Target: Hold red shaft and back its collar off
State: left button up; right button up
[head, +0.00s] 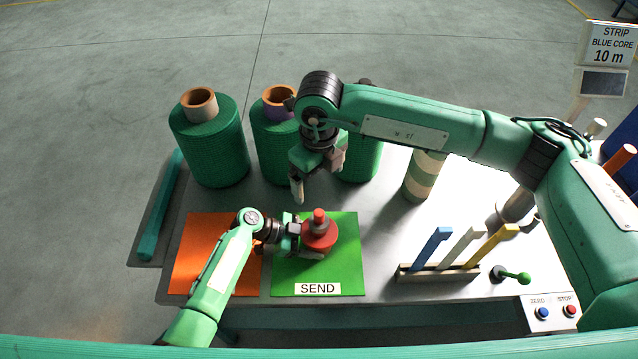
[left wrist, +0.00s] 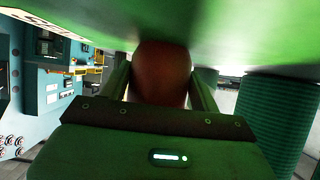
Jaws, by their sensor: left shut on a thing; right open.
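The red shaft (head: 319,216) stands upright on the green SEND mat (head: 345,270), its narrow top above a wider round red body (head: 322,237). I cannot clearly tell where the collar ends. My left gripper (head: 308,240) reaches in from the left, low down, and is shut on the red piece. In the left wrist view the dark red rounded body (left wrist: 163,72) sits between the two fingers (left wrist: 160,95). My right gripper (head: 299,188) is open, pointing down, above and behind the shaft, apart from it.
Green netting rolls (head: 210,145) stand along the back. An orange mat (head: 190,255) lies left of the green one. A rack (head: 437,272) with blue, white and yellow bars, a green lever (head: 515,276) and a ZERO/STOP button box (head: 553,312) are at right. A sign reads STRIP BLUE CORE 10 m (head: 610,45).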

pick_arm(q)
jog(key=o, duration=1.3)
jog(key=shift+w+f, duration=0.1)
jog(key=shift+o, duration=0.2)
jog(key=v, duration=1.2)
jog(key=shift+a, duration=0.15)
